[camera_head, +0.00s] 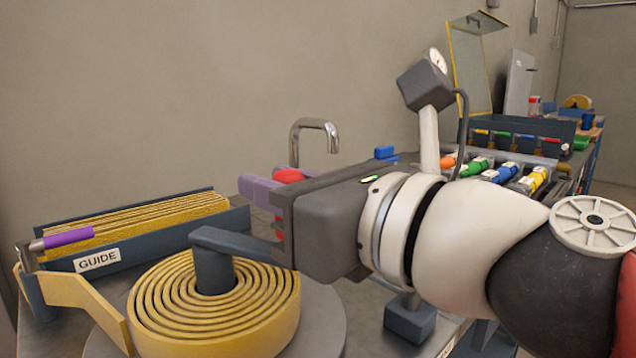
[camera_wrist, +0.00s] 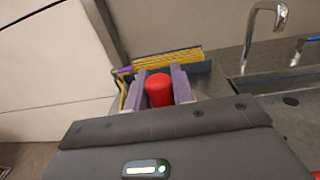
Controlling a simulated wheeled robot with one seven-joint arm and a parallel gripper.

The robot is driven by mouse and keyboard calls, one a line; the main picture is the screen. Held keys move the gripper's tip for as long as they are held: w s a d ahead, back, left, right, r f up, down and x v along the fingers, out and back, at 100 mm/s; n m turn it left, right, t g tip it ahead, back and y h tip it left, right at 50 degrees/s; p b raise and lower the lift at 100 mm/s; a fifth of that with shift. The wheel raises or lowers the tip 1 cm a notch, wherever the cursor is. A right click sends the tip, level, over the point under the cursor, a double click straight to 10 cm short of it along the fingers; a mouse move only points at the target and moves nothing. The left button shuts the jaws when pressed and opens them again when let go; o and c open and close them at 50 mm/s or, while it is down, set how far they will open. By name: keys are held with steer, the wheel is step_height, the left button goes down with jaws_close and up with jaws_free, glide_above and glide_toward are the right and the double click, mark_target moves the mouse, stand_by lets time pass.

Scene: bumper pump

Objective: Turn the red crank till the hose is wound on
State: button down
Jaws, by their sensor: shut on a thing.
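The red crank handle (camera_head: 289,176) is between the purple-grey fingers of my gripper (camera_head: 268,190), which is shut on it. In the wrist view the red handle (camera_wrist: 159,90) stands between the two fingers of my gripper (camera_wrist: 161,88). The dark crank arm (camera_head: 235,243) runs from the reel's hub to below my gripper. The yellow hose (camera_head: 270,310) lies in several coils around the hub. A strip of hose (camera_head: 75,296) leads from the coil to a post at the left. A folded stack of hose (camera_head: 130,230) lies in the dark tray marked GUIDE (camera_head: 165,244).
A purple-sleeved lever (camera_head: 68,238) sits at the tray's left end. A metal tap (camera_head: 315,128) rises behind my gripper. A gauge on a white post (camera_head: 428,78) and coloured fittings (camera_head: 505,172) stand to the right, beyond my arm.

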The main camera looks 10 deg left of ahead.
steer(key=c, duration=1.2)
jaws_free()
steer(key=shift+d, duration=0.1)
steer(key=v, duration=0.7)
steer(key=shift+s+d, duration=0.2)
steer(key=shift+d, duration=0.1)
steer(key=shift+c, duration=0.4)
